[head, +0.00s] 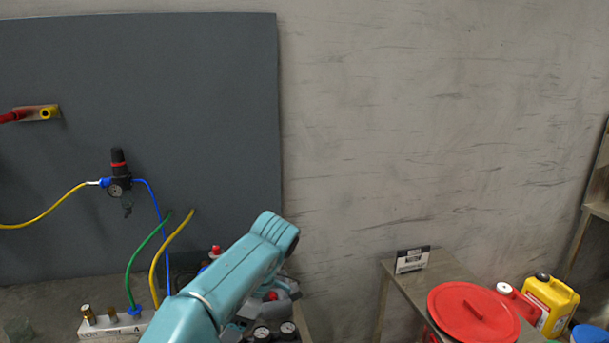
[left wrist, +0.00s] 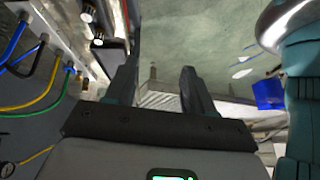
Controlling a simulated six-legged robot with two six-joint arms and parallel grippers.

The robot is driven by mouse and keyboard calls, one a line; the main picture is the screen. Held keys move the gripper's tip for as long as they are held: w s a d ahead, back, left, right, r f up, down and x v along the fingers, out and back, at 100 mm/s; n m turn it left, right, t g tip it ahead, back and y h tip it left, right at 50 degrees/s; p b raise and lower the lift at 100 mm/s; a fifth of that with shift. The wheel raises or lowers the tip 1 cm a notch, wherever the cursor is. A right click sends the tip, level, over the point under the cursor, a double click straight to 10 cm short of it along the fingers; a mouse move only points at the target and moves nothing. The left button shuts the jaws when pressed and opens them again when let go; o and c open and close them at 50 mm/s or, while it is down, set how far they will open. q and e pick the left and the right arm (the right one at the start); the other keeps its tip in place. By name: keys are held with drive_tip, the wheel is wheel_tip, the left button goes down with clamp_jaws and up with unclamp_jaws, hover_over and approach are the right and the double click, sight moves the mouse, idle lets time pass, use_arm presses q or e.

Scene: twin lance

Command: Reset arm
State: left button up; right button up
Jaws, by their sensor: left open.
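My left gripper (left wrist: 160,88) shows in the left wrist view with its two dark fingers apart and nothing visible between them. In the head view a teal arm rises from the bottom edge and bends near the right edge of the dark panel. I cannot make out its fingertips there. No right gripper shows in either view.
A dark panel (head: 150,100) carries a regulator (head: 119,178). A manifold (head: 110,325) with green and yellow hoses stands below, close to the arm. A side table (head: 400,272) bears a small card (head: 412,260). A red lid (head: 472,312) and a yellow jug (head: 551,303) are at lower right.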

use_arm(q)
drive_tip(key=s+a+f+m+g+h, duration=0.1)
drive_tip(key=s+a+f+g, duration=0.15)
drive_tip(key=f, duration=0.55)
drive_tip(key=s+a+f+m+g+h, duration=0.1)
drive_tip(key=s+a+f, duration=0.25)
drive_tip(key=f, duration=0.35)
drive_tip(key=s+a+f+m+g+h, duration=0.15)
drive_tip(key=s+f, duration=0.25)
drive_tip(key=f, duration=0.4)
drive_tip(key=s+d+f+m+t+h, duration=0.1)
drive_tip(key=s+d+f+m+h, duration=0.1)
drive_tip(key=s+d+f+m, duration=0.3)
drive_tip(key=s+d+f+m+t+h, duration=0.1)
drive_tip(key=s+f+h, duration=0.1)
drive_tip(key=s+f, duration=0.35)
drive_tip(key=s+d+f+m+t+h, duration=0.15)
drive_tip(key=s+d, duration=0.25)
drive_tip(key=s, duration=0.4)
drive_tip(key=w+m+t, duration=0.1)
drive_tip(key=m, duration=0.1)
drive_tip(key=w+f+m+t, duration=0.1)
drive_tip(key=m, duration=0.1)
drive_tip(key=w+m+t, duration=0.2)
drive_tip(key=shift+a+f+m, duration=0.2)
drive_tip(key=shift+f+m, duration=0.1)
drive_tip(key=shift+f, duration=0.05)
